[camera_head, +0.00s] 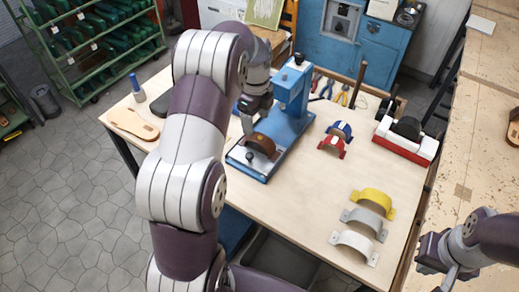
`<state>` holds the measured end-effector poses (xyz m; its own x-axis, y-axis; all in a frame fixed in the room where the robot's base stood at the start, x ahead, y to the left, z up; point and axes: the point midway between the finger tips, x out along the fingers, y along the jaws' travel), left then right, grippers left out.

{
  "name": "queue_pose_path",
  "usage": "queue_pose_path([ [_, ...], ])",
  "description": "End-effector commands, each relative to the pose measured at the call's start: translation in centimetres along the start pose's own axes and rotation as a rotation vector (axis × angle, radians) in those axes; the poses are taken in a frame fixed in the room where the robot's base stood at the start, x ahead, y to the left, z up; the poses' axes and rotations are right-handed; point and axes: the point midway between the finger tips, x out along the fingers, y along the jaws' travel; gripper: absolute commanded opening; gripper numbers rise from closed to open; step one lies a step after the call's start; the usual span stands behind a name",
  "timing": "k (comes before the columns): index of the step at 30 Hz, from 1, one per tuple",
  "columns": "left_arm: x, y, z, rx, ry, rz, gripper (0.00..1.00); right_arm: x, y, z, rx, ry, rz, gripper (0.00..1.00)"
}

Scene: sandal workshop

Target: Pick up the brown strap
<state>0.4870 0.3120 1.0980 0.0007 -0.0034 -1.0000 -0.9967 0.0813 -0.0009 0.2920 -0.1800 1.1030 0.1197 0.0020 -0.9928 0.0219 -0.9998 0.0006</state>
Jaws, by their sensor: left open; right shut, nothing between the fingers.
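The brown strap (262,145) is a curved piece resting on the base of the blue press (290,118) near the table's middle. My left gripper (251,118) is open, just above and behind the brown strap in the picture. I cannot tell whether its fingers touch the strap. My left arm hides part of the table to the left of the press. My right gripper (446,274) is shut and empty at the lower right, away from the strap.
Blue, red, yellow, grey and white straps lie on the wooden table (310,205) to the right. A red and white device (405,143) stands at the right edge. A sandal sole (133,123) and blue-capped bottle (137,90) are at left. Bare tabletop lies between.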

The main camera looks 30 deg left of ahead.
Motion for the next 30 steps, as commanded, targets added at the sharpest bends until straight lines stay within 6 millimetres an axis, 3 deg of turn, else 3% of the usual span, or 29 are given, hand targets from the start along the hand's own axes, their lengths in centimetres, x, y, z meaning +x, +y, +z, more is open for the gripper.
queue_pose_path([
  [1, 1.3, 0.0, 0.0, 0.000, 0.000, 0.000, 0.72, 0.8, 0.0, 0.1, 0.000, 0.000, 0.000, 0.00],
  [4, 2.1, -0.1, 0.0, -0.001, 0.000, -0.001, 0.72, 0.9, 0.0, 0.1, 0.000, 0.001, 0.000, 0.00],
  [8, 3.4, -0.2, -0.3, -0.001, 0.001, 0.003, 0.72, -0.4, 0.0, -0.1, 0.000, 0.001, 0.000, 0.00],
  [13, 6.5, -0.5, -0.5, -0.003, 0.001, 0.001, 0.72, -1.4, 0.0, -0.2, 0.000, 0.002, 0.000, 0.00],
  [21, 7.3, -0.5, -0.5, -0.003, -0.001, -0.003, 0.72, -1.2, 0.0, -0.2, 0.000, 0.001, 0.000, 0.00],
  [27, 7.3, -0.5, -0.5, -0.003, -0.001, -0.003, 0.13, -1.2, 0.0, -0.2, 0.000, 0.001, 0.000, 0.00],
  [30, 7.3, -0.5, -0.5, -0.003, -0.001, -0.002, 0.13, -1.3, 0.0, -0.2, 0.000, 0.001, 0.000, 0.00],
])
